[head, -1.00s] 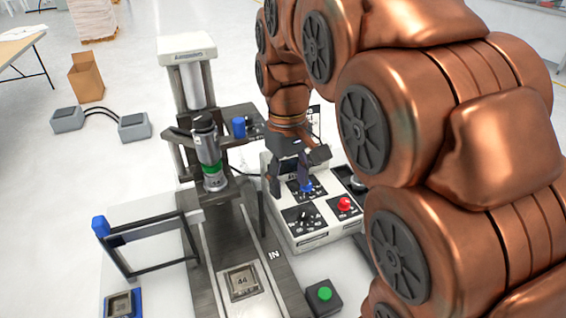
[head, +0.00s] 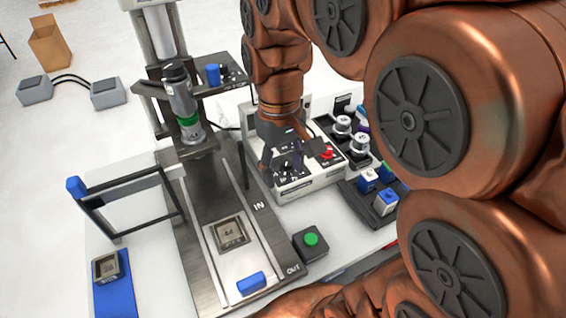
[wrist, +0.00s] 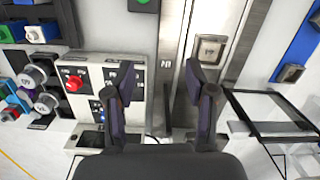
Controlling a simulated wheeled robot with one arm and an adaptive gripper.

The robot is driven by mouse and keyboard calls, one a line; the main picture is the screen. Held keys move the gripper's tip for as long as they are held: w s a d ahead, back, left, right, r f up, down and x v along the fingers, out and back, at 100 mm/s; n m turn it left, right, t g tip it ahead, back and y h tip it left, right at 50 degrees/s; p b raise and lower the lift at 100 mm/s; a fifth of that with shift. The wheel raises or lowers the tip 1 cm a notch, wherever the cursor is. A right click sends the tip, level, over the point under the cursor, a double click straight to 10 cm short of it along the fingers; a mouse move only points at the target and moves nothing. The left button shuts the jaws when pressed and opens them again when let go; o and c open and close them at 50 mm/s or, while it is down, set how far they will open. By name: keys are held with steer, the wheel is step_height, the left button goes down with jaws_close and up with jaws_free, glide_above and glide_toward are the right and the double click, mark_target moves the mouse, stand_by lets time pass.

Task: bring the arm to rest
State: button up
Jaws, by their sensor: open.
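My gripper (head: 296,158) hangs from my copper-coloured arm in front of the control box (head: 312,184) in the head view. In the wrist view my gripper (wrist: 160,92) shows two dark fingers spread apart with nothing between them. The fingers stand over the gap between the white control box (wrist: 88,70) and the metal rail plate (wrist: 176,60). I cannot tell how high above them they are. My arm fills the right side of the head view.
A press with a grey-green tool head (head: 184,105) stands left of my gripper. A square part marked 44 (head: 230,234) lies on the rail. A green button box (head: 311,243), a dark tray of coloured items (head: 378,207) and a black frame (head: 125,185) stand around.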

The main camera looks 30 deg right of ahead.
steer(key=shift+s, duration=0.1)
steer(key=s+f+m, duration=0.1)
steer(key=s+f, duration=0.6)
steer(key=s, duration=0.6)
steer(key=shift+a+g, duration=0.3)
steer(key=shift+a, duration=0.1)
